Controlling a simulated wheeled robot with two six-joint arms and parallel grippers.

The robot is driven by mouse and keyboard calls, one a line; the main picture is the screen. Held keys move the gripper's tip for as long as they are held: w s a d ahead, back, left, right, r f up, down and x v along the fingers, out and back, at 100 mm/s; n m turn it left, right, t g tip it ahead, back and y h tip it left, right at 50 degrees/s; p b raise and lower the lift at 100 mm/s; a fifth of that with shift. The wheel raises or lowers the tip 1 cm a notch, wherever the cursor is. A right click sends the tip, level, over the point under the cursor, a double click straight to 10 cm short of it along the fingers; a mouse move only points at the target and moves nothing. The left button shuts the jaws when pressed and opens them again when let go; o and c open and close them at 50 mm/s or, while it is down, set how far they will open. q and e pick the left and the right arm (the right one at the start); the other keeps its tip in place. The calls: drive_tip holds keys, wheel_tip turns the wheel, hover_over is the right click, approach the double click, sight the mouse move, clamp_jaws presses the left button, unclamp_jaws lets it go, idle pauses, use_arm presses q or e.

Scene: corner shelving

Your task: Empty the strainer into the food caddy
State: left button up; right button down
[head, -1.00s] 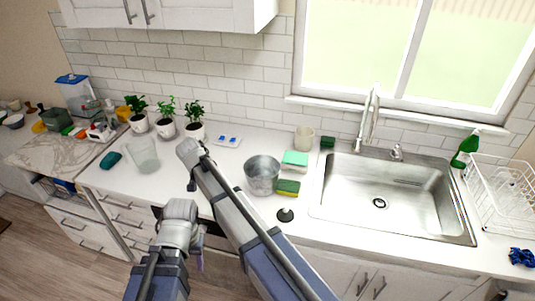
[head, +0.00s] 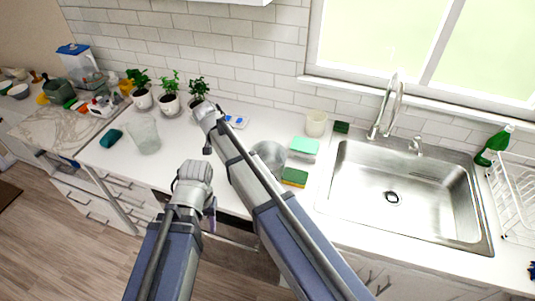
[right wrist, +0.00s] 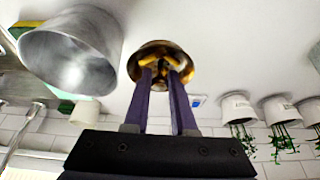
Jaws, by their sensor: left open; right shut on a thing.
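In the right wrist view, my right gripper (right wrist: 162,74) is shut on a round, brass-coloured strainer (right wrist: 183,62) with yellow-brown bits showing inside. An open grey metal pot (right wrist: 68,60), which looks like the food caddy, stands beside the strainer, apart from it. In the head view the pot (head: 268,153) is partly covered by my right arm, which also hides the right gripper and strainer. My left gripper (head: 210,214) is open and empty, hanging in front of the counter edge.
A green-and-white sponge box (head: 303,147) and a sponge (head: 295,177) lie between pot and sink (head: 345,195). Potted plants (head: 170,104) stand along the wall. A clear container (head: 144,138) stands at the left. The front counter left of my right arm is largely clear.

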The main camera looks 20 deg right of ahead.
drive_tip(key=shift+s+d+r+t+y+p, duration=0.2)
drive_tip(key=shift+s+d+r+y+p, duration=0.15)
drive_tip(key=shift+d, duration=0.2)
drive_tip(key=shift+s+d+r+t+y+p, duration=0.1)
drive_tip(key=shift+s+d+t+y, duration=0.1)
drive_tip(key=shift+d+y, duration=0.3)
drive_tip(key=shift+s+d+r+m+y+p, duration=0.15)
drive_tip(key=shift+d+r+m+y+p, duration=0.15)
drive_tip(key=shift+d+r+y+p, duration=0.25)
drive_tip(key=shift+s+d+r+t, duration=0.1)
drive_tip(key=shift+d+r+t, duration=0.2)
drive_tip(key=shift+d+r+y, duration=0.1)
drive_tip(key=shift+d+y, duration=0.05)
drive_tip(key=shift+y, duration=0.15)
drive_tip(key=shift+s+d+r+y, duration=0.1)
drive_tip(key=shift+d+y, duration=0.2)
